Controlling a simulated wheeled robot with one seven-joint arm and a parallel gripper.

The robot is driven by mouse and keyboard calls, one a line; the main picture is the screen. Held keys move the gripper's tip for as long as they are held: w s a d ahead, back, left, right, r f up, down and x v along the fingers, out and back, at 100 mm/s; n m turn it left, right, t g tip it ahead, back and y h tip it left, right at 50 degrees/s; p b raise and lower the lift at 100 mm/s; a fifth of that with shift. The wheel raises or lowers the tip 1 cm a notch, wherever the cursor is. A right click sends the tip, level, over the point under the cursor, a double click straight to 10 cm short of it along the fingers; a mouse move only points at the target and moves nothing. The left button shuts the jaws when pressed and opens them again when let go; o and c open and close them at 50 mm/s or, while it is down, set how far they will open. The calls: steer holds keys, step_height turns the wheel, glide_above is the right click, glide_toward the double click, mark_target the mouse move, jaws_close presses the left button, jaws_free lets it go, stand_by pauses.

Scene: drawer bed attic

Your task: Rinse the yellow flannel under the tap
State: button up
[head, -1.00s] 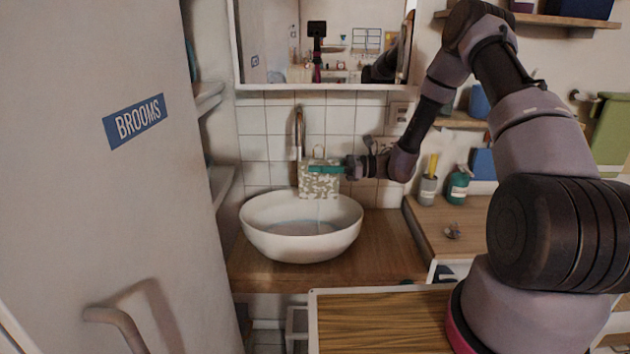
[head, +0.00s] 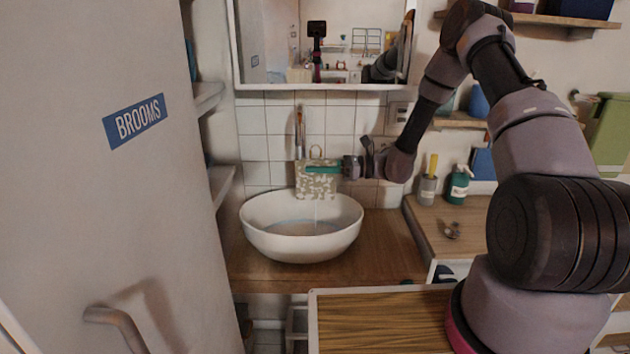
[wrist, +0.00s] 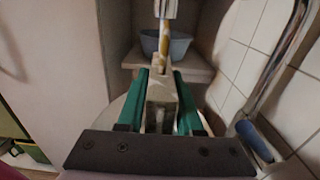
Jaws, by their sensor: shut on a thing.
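A pale olive-yellow cloth with white blotches, the flannel (head: 316,187), hangs above the white basin (head: 262,232), in front of the tap (head: 299,130). My gripper (head: 322,169), with green fingers, reaches in from the right and is shut on the cloth's upper part. A small loop stands above the fingers. A thin stream of water falls from below the cloth into the basin, where water shows. In the wrist view the cloth (wrist: 161,90) is pinched between both green fingers, and what looks like the spout (wrist: 165,8) is just beyond. The spout's mouth is hidden in the head view.
The basin stands on a wooden counter (head: 385,250). A mirror (head: 290,30) and tiled wall are close behind. A tall door marked BROOMS (head: 60,180) fills the left. A soap bottle (head: 458,186) and a cup with a yellow item (head: 428,188) stand at the right.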

steer(key=shift+w+d, duration=0.15)
steer(key=shift+d, duration=0.35)
steer(key=shift+a, duration=0.1)
steer(key=shift+s+a, duration=0.2)
steer(key=shift+a, duration=0.3)
steer(key=shift+d, duration=0.15)
steer(key=shift+w+d, duration=0.2)
steer(key=shift+d, duration=0.2)
steer(key=shift+s+a, duration=0.1)
steer(key=shift+a, duration=0.1)
steer(key=shift+s+a, duration=0.1)
steer(key=shift+a, duration=0.25)
steer(key=shift+d, duration=0.1)
